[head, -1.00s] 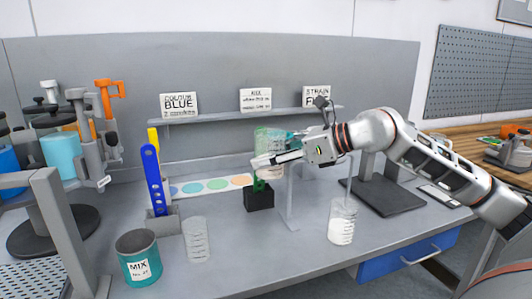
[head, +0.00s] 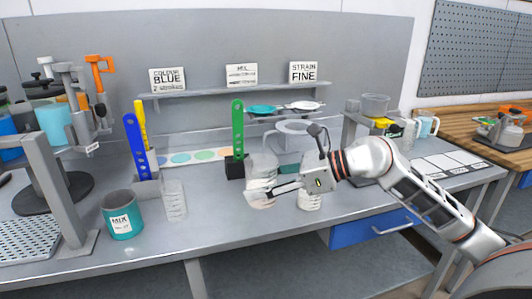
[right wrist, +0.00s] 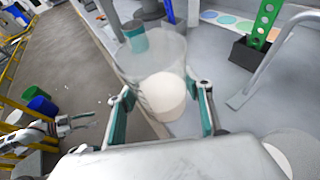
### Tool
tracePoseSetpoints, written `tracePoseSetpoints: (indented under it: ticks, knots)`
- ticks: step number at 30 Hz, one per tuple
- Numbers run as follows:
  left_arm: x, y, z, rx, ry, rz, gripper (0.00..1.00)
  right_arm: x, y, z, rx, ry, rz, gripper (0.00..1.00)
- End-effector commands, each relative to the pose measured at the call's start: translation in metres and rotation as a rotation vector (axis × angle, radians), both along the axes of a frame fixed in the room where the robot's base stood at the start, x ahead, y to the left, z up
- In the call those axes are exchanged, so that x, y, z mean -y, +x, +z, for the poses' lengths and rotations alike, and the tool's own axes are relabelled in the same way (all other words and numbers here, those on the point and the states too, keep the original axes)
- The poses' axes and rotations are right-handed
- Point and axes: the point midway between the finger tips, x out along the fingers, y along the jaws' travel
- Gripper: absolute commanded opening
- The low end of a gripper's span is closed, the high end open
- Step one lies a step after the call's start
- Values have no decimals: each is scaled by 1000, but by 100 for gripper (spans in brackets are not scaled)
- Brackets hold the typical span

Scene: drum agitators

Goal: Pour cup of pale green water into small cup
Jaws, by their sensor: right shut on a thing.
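My right gripper (head: 258,191) is shut on a clear cup (head: 262,168), held above the front of the bench. The cup also shows in the right wrist view (right wrist: 150,52), between the fingers (right wrist: 160,105), with pale, nearly white contents low in it; I cannot make out a green tint. A clear graduated beaker (head: 310,201) with white contents stands behind the gripper, partly hidden. An empty-looking clear small cup (head: 174,200) stands upright on the left, apart from the held cup. An arm that appears to be my left, with its gripper (right wrist: 78,121), shows small in the right wrist view.
A teal MIX cup (head: 121,222) stands at the front left. A green perforated strip (head: 238,128) rises from a black block (head: 235,167); a blue strip (head: 136,148) stands farther left. A shelf (head: 215,91) holds signs. The bench's front edge is near the held cup.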

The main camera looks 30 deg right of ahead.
Motion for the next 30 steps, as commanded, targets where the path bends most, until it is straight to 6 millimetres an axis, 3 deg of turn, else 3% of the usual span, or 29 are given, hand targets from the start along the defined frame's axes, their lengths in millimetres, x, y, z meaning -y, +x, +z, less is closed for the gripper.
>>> tracePoseSetpoints:
  ticks: [6, 15, 17, 22, 30]
  knots:
    - [-1, 3, 1, 5, 2, 1, 40, -26, -30, -45, -1, 15, 80, 24]
    - [-2, 5, 3, 9, 3, 1, 40, -42, -74, -95, 3, 16, 136, 24]
    - [-2, 5, 3, 9, 4, 1, 28, -43, -81, -102, 3, 15, 141, 24]
    - [-2, 5, 3, 9, 4, 1, 28, -45, -94, -114, 3, 12, 146, 24]
    - [-2, 4, 3, 8, 3, 0, 28, -45, -96, -117, 5, 9, 148, 24]
